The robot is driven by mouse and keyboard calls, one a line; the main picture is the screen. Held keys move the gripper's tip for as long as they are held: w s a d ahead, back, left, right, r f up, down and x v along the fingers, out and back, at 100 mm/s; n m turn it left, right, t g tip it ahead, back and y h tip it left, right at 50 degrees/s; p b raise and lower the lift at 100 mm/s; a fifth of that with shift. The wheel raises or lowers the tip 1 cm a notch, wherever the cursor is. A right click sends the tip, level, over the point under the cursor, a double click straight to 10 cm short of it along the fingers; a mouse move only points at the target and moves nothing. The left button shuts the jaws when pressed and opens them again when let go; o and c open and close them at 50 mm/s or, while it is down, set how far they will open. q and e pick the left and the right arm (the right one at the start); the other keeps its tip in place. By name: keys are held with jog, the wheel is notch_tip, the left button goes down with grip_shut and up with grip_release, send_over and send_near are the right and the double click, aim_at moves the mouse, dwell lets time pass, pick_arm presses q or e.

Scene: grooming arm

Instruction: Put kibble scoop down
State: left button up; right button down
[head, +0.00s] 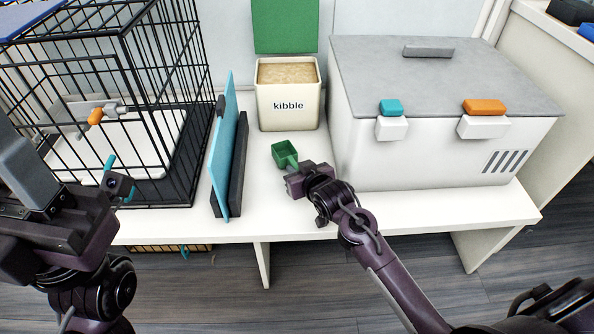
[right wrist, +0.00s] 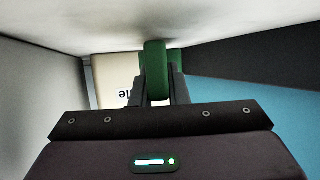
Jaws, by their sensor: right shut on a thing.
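The green kibble scoop (head: 285,153) is at the front of the kibble bin, over the white bench top (head: 262,190). My right gripper (head: 293,170) is shut on its handle. In the right wrist view the scoop (right wrist: 155,70) sits between the two fingers (right wrist: 158,92). I cannot tell whether the scoop touches the bench. The cream kibble bin (head: 288,110) stands open behind it, full of kibble, its green lid raised. My left gripper (head: 122,185) is at the left in front of the cage; its jaw state is unclear.
A black wire cage (head: 150,90) stands at the left. A blue panel (head: 222,150) stands upright in a dark holder left of the scoop. A large white box (head: 430,150) with a grey lid and teal and orange latches stands close on the right. Bare bench lies around the scoop.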

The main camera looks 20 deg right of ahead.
jog(key=shift+f, duration=0.15)
jog(key=shift+f, duration=0.4)
jog(key=c, duration=1.4)
grip_release()
